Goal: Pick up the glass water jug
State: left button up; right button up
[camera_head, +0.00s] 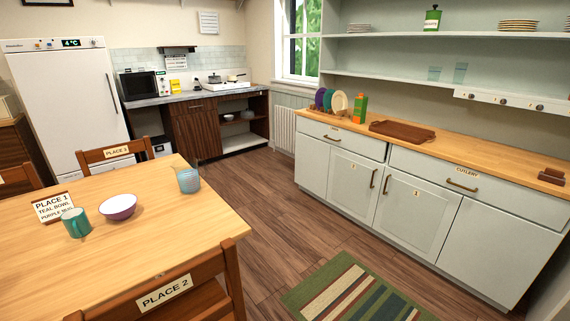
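The glass water jug (188,180) looks clear and bluish. It stands upright near the far right corner of the wooden table (135,262). A purple bowl (118,207) and a teal mug (76,223) stand to its left on the same table. Neither of my grippers shows in the head view, and nothing is touching the jug.
Chairs (196,285) stand at the table's near and far sides. A long counter (450,160) with a brown tray (402,131) runs along the right. The wooden floor (258,195) between table and counter is clear, with a striped rug (355,293) in front.

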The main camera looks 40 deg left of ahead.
aim_at(186, 169)
jog(key=i+u, duration=0.1)
jog(key=i, duration=0.4)
jog(key=i+l, duration=0.2)
jog(key=i, duration=0.3)
jog(key=i+l+u, duration=0.15)
jog(key=i, duration=0.35)
jog(key=i+j+u, duration=0.25)
jog(key=i+u, duration=0.25)
jog(key=i+j+u, duration=0.15)
jog(key=i+u, duration=0.15)
jog(key=u, duration=0.2)
jog(key=i+u, duration=0.5)
jog(key=i+l+u, duration=0.2)
jog(key=u, duration=0.3)
jog(key=i+l+u, duration=0.5)
jog(key=k+j, duration=0.05)
jog(key=j, duration=0.05)
